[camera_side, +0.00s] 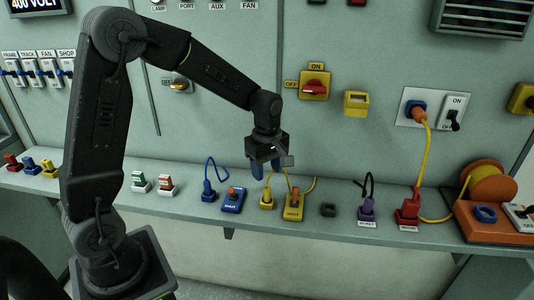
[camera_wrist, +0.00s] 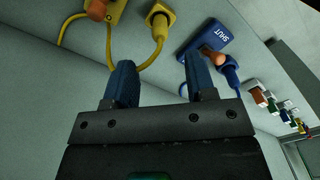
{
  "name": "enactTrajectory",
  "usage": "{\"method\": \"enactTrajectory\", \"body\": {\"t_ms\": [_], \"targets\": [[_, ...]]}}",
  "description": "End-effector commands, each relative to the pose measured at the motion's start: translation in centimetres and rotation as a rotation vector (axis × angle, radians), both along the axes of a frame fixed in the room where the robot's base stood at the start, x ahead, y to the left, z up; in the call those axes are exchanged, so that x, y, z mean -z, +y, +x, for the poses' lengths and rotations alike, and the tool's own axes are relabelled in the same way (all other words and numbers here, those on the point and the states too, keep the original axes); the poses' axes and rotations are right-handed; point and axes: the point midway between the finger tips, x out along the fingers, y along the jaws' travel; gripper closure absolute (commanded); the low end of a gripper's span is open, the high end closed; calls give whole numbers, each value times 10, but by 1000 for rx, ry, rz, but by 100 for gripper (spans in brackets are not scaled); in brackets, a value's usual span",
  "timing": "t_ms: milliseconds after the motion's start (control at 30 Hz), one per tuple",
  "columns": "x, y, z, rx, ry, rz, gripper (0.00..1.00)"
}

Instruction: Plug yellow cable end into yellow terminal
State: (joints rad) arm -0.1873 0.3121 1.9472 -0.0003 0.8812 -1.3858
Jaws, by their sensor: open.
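A yellow plug (camera_side: 267,199), the yellow cable end, stands on the shelf with a thin yellow cable behind it. It also shows in the wrist view (camera_wrist: 159,24), beyond the gap between my fingers. My gripper (camera_side: 267,167) is open and empty above the plug, pointing down and not touching it. Its blue fingers also show in the wrist view (camera_wrist: 161,80).
A blue SHUT switch (camera_side: 233,200) and a blue plug (camera_side: 208,192) stand left of the yellow plug. Purple (camera_side: 366,208) and red (camera_side: 408,212) plugs stand farther right. A red-handled switch (camera_side: 314,86) is on the wall.

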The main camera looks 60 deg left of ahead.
Motion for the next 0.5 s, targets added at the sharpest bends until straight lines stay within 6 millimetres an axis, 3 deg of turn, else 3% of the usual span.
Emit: {"method": "enactTrajectory", "body": {"t_ms": [200,500], "targets": [[-37,0,0,0,-1,0,49],[-50,0,0,0,1,0,49]]}}
